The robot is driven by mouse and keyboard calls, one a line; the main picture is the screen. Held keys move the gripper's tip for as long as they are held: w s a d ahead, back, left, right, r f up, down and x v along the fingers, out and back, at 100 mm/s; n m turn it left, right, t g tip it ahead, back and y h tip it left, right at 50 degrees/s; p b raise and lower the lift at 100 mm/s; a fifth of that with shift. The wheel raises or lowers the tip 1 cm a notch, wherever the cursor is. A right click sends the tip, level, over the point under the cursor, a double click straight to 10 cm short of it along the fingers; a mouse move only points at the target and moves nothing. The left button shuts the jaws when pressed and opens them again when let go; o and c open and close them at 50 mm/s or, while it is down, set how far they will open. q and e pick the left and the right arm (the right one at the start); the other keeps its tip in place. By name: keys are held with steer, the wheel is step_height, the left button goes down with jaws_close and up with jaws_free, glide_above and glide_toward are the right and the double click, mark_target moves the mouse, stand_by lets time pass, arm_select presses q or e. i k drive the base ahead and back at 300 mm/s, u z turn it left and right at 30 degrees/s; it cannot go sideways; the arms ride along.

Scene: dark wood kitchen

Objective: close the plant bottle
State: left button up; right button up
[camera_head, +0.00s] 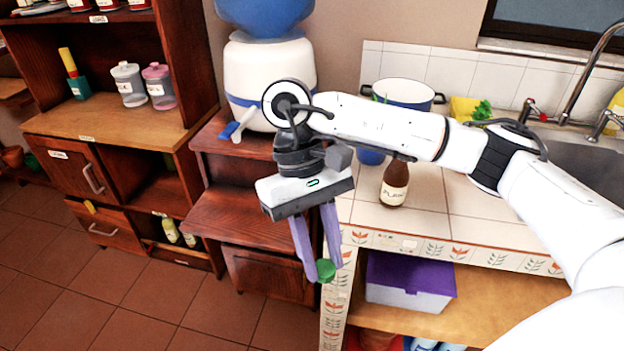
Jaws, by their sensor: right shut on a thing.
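The plant bottle (394,185) is a small brown bottle with a cream label. It stands upright on the tiled counter (445,215), near its front left. My right gripper (325,272) hangs down at the counter's left front edge, left of and lower than the bottle. Its purple fingers are shut on a small green cap (326,270) at their tips, apart from the bottle. My left gripper is out of view.
A white pot (403,92) with a blue rim, a yellow sponge (463,108) and a sink (575,150) are at the back. A purple-lidded box (410,282) sits on the shelf below. A water dispenser (270,75) and dark wood cabinets are at left.

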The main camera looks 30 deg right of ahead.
mark_target(395, 181)
steer(key=u, duration=2.05)
steer(key=k, duration=1.3)
steer(key=z, duration=2.3)
